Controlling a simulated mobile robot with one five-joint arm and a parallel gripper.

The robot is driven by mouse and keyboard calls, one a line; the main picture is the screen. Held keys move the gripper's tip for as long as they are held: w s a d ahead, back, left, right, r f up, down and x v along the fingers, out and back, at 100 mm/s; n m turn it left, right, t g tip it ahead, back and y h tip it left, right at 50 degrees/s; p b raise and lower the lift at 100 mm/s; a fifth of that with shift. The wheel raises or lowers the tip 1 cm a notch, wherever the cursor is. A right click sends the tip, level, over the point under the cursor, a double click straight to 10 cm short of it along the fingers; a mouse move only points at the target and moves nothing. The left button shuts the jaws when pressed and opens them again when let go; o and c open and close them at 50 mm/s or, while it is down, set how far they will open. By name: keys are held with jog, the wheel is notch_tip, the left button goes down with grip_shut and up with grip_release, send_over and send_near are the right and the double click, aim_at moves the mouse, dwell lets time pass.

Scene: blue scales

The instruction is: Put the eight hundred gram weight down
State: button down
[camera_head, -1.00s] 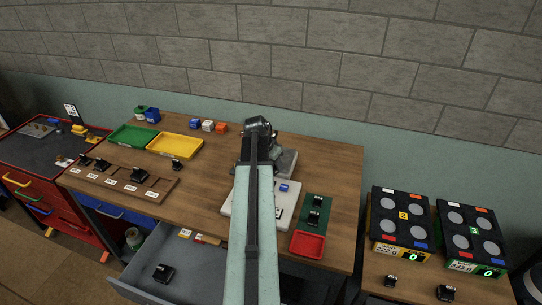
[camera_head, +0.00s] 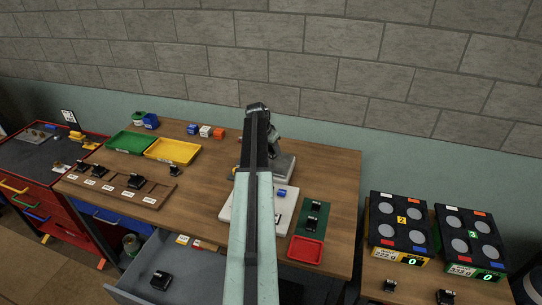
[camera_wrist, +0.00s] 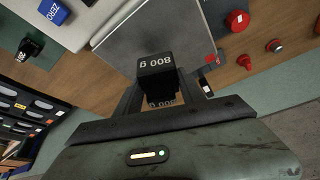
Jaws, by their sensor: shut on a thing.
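The eight hundred gram weight (camera_wrist: 156,64) is a black block with a white "800 g" label, seen upside down in the wrist view. My gripper (camera_wrist: 155,88) is shut on it, with a finger on each side. Beyond the weight lies a smooth grey metal plate (camera_wrist: 155,30); I cannot tell whether the weight touches it. In the head view the grey plate (camera_head: 284,168) shows to the right of my arm, which hides the held weight and the fingertips.
A blue "ZERO" block (camera_wrist: 54,11) and a black weight (camera_wrist: 29,47) are left of the plate in the wrist view. A red round knob (camera_wrist: 237,20) is to its right. Yellow (camera_head: 173,150) and red (camera_head: 306,250) trays stand on the bench. An open drawer (camera_head: 185,270) juts out in front.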

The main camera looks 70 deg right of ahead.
aim_at(272, 154)
jog(key=shift+d, duration=0.15)
jog(key=f+b, duration=0.4)
jog(key=shift+w+d, duration=0.1)
jog(key=shift+d, duration=0.15)
jog(key=shift+r, duration=0.25)
jog(key=shift+f, duration=0.2)
jog(key=c, duration=0.7)
grip_release()
jog(key=shift+r, duration=0.1)
jog(key=p+v, duration=1.1)
jog(key=v, duration=0.1)
jog(key=shift+r+p, duration=0.15)
jog(key=shift+p, duration=0.15)
